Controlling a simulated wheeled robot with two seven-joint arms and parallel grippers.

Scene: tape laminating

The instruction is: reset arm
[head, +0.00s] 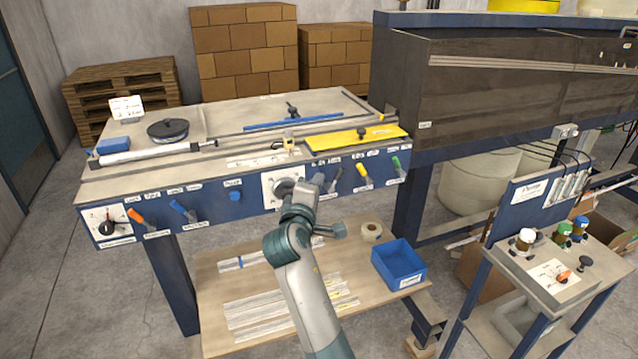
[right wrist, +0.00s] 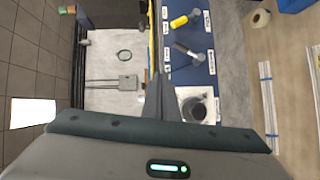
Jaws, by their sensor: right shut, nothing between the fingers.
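My right gripper (head: 316,181) is in front of the blue front panel (head: 255,202) of the laminating bench, near its middle. In the right wrist view its fingers (right wrist: 156,95) are closed together with nothing between them. They point along the panel's top edge, beside a white plate with a round dial (right wrist: 194,107). That dial (head: 284,187) is partly covered by my gripper in the head view. I cannot tell whether the gripper touches the panel. My left gripper is not in view.
The panel carries orange (head: 141,217), blue (head: 183,210), yellow (head: 362,174) and green (head: 396,165) levers. A lower shelf (head: 212,268) holds strips, a tape roll (head: 371,231) and a blue bin (head: 399,264). A control stand (head: 545,262) is at right. Floor at left is clear.

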